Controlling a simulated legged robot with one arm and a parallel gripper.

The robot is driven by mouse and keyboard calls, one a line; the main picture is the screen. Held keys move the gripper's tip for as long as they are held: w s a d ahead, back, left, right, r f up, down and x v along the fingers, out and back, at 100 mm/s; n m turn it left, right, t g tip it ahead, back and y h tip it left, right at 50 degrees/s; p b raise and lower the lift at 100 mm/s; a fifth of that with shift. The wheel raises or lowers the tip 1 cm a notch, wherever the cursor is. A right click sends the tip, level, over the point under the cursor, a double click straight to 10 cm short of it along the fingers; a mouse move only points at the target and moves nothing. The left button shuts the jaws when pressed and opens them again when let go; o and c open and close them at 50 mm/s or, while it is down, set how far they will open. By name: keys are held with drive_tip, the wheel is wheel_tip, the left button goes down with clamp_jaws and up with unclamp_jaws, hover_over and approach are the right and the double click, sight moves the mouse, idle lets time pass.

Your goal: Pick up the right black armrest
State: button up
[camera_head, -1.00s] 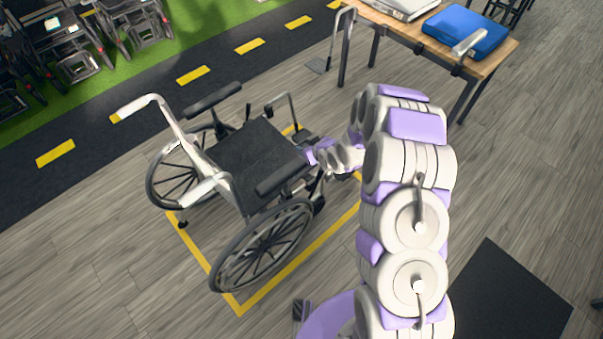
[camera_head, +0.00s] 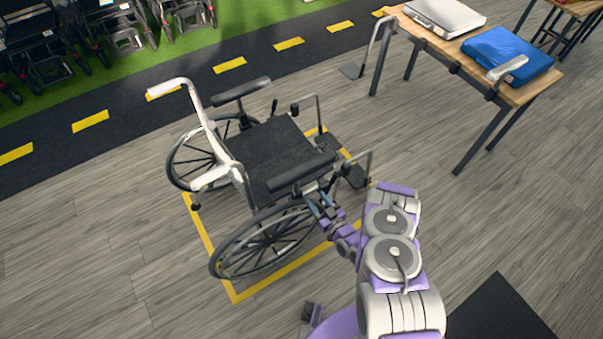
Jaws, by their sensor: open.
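A wheelchair with a black seat (camera_head: 272,150) and white push handles stands on the floor. Its right black armrest (camera_head: 302,172) is the nearer one, on the side facing my arm, above the large near wheel (camera_head: 262,243). The other black armrest (camera_head: 241,91) is on the far side. My gripper (camera_head: 318,207) is open and empty. In the picture it shows just below the front part of the right armrest, by the upper rim of the near wheel. I cannot tell how large the gap to the armrest is.
A yellow floor outline (camera_head: 210,255) surrounds the wheelchair. A wooden table (camera_head: 440,45) with a blue case (camera_head: 507,55) and a silver case (camera_head: 445,14) stands at the upper right. A black mat (camera_head: 500,308) lies at the lower right. Several wheelchairs stand on green at the back.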

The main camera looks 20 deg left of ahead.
drive_tip(key=shift+y, duration=0.4)
drive_tip(key=b+x, duration=0.1)
drive_tip(key=x, duration=0.4)
drive_tip(key=b+x, duration=0.2)
drive_tip(key=x, duration=0.2)
drive_tip(key=b+x, duration=0.1)
drive_tip(key=x, duration=0.4)
drive_tip(key=shift+s+a+f, duration=0.15)
drive_tip(key=shift+a+f, duration=0.15)
drive_tip(key=shift+a, duration=0.25)
drive_tip(key=shift+d+r+t, duration=0.15)
drive_tip(key=shift+d+t, duration=0.15)
drive_tip(key=shift+d, duration=0.05)
drive_tip(key=shift+c, duration=1)
drive_tip(key=shift+a, duration=0.2)
drive_tip(key=c, duration=0.6)
clamp_jaws()
drive_tip(key=shift+d, duration=0.1)
